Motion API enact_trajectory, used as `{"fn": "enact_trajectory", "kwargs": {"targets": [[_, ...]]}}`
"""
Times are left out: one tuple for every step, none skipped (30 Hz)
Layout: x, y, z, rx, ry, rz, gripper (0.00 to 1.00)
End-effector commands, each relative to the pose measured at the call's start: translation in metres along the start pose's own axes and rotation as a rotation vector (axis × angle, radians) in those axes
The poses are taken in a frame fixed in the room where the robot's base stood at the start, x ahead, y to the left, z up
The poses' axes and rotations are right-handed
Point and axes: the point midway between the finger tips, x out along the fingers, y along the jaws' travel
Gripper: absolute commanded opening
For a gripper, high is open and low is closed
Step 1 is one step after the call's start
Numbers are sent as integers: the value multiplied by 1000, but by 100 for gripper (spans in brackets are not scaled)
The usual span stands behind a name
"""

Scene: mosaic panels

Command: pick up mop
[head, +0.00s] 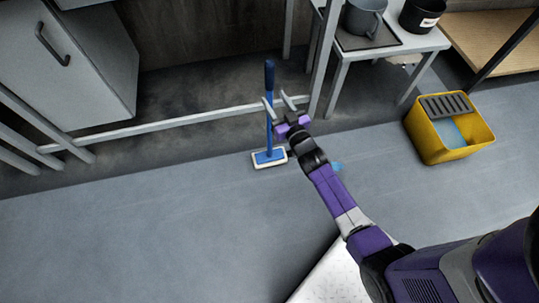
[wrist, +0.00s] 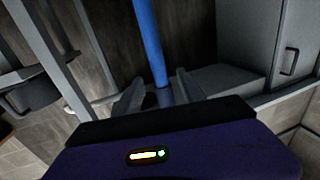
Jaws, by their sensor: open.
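The mop (head: 269,110) stands upright on the floor beside the low grey rail. It has a blue handle with a dark top end and a blue head with a white pad (head: 270,159). My gripper (head: 278,104) is at the handle, around the middle of its height, with its fingers open. In the wrist view the blue handle (wrist: 151,45) rises between my two grey fingers (wrist: 157,92), one on each side. I cannot tell whether either finger touches it.
A yellow bucket (head: 424,138) with a grey wringer stands on the right. A grey table (head: 413,42) with pots is at the back. A grey cabinet (head: 105,55) is at the upper left. The floor in front is mostly clear.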

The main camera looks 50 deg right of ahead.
Motion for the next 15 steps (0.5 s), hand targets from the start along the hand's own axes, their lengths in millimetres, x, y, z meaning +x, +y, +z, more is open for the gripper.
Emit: {"fn": "enact_trajectory", "kwargs": {"targets": [[6, 0, 1, 1, 2, 1, 47], [9, 1, 1, 1, 1, 1, 47], [14, 0, 0, 2, 2, 1, 47], [17, 0, 0, 2, 3, 1, 47], [20, 0, 0, 2, 2, 1, 47], [23, 0, 0, 1, 2, 1, 47], [26, 0, 0, 1, 2, 0, 47], [29, 0, 0, 0, 2, 0, 47], [33, 0, 0, 0, 2, 0, 47], [37, 0, 0, 0, 3, 0, 47], [42, 0, 0, 0, 3, 0, 47], [48, 0, 1, 1, 3, 0, 47], [52, 0, 1, 1, 2, 0, 47], [57, 0, 1, 0, 3, 0, 47], [62, 0, 0, 0, 2, -1, 47]]}}
